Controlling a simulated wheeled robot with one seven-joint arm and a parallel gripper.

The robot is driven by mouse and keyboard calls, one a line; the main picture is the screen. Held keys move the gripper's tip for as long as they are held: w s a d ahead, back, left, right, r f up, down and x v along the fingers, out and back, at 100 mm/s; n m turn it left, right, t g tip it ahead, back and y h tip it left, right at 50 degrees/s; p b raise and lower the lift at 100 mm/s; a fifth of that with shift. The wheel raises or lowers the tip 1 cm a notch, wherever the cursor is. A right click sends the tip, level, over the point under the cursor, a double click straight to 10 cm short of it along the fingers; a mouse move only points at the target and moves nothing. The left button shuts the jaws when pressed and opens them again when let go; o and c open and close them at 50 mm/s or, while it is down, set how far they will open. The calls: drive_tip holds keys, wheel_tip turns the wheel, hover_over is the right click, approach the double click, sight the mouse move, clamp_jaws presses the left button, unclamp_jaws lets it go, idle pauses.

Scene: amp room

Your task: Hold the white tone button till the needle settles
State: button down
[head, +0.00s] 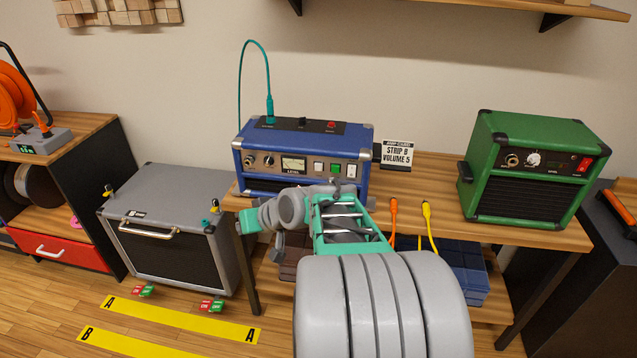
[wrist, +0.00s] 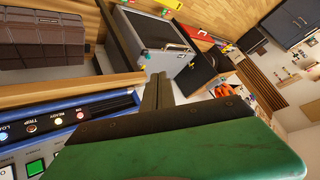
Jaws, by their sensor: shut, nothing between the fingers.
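The blue amp (head: 350,146) stands on the wooden bench in the middle of the head view. Its front has a needle meter (head: 293,163), the white button (head: 318,167), a green button (head: 336,168) and a white rocker switch (head: 350,171). The needle is too small to read. The wrist view shows part of the white button (wrist: 8,172) and the green button (wrist: 36,167) at lower left. My gripper (wrist: 159,80) is shut and empty, with its dark fingers apart from the buttons in the picture. In the head view my arm covers the amp's lower front.
A green amp (head: 535,160) is farther right. Orange (head: 393,215) and yellow (head: 428,218) plugs hang at the bench front. A grey cabinet (head: 170,225) stands left, beside yellow floor strips (head: 180,318).

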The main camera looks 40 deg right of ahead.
sight(318, 168)
drive_tip(key=s+d+m+t+h+b, duration=0.1)
drive_tip(key=d+m+t+h, duration=0.1)
drive_tip(key=d, duration=0.7)
drive_tip(key=s+d+m+t+h+b, duration=0.1)
drive_tip(key=d+m+t+b, duration=0.1)
drive_tip(key=d, duration=0.8)
drive_tip(key=m+t, duration=0.1)
drive_tip(key=t, duration=0.1)
drive_tip(key=shift+s+m+t+h, duration=0.3)
drive_tip(key=shift+s+m+h, duration=0.05)
drive_tip(key=shift+m+h, duration=0.05)
drive_tip(key=shift+w+d+f+b, duration=0.1)
drive_tip(key=shift+w+d+b, duration=0.25)
drive_tip(key=shift+w+d, duration=0.7)
drive_tip(key=shift+w+d+r+b, duration=0.1)
drive_tip(key=shift+w+d+b, duration=0.2)
drive_tip(key=shift+w+d, duration=0.7)
drive_tip(key=shift+w+d+f+b, duration=0.1)
drive_tip(key=shift+w+d+b, duration=0.4)
drive_tip(key=shift+d, duration=0.9)
drive_tip(key=shift+w+d, duration=0.1)
drive_tip(key=shift+w, duration=0.1)
drive_tip(key=shift+w+d, duration=0.15)
drive_tip(key=shift+d, duration=0.1)
drive_tip(key=shift+w+d, duration=0.3)
drive_tip(key=shift+d, duration=0.05)
idle(1.3)
